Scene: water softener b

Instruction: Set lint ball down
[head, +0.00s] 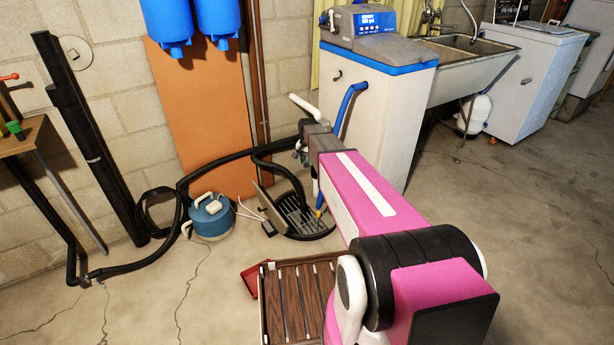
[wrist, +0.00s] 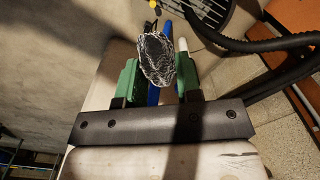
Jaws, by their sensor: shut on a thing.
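The lint ball (wrist: 157,58) is a silvery, crinkled mesh bundle in the wrist view. My gripper (wrist: 157,72) has green fingers, shut on the lint ball from both sides. The ball sticks out past the fingertips. In the head view, the pink arm reaches toward the softener cabinet, and its far end is near the floor grate.
A dark round floor grate (head: 299,221) lies below the arm's end; part of it shows in the wrist view (wrist: 208,10). The white softener cabinet (head: 375,115) stands behind. Black hose (head: 225,157) and a blue canister (head: 211,217) are left. Floor at right is clear.

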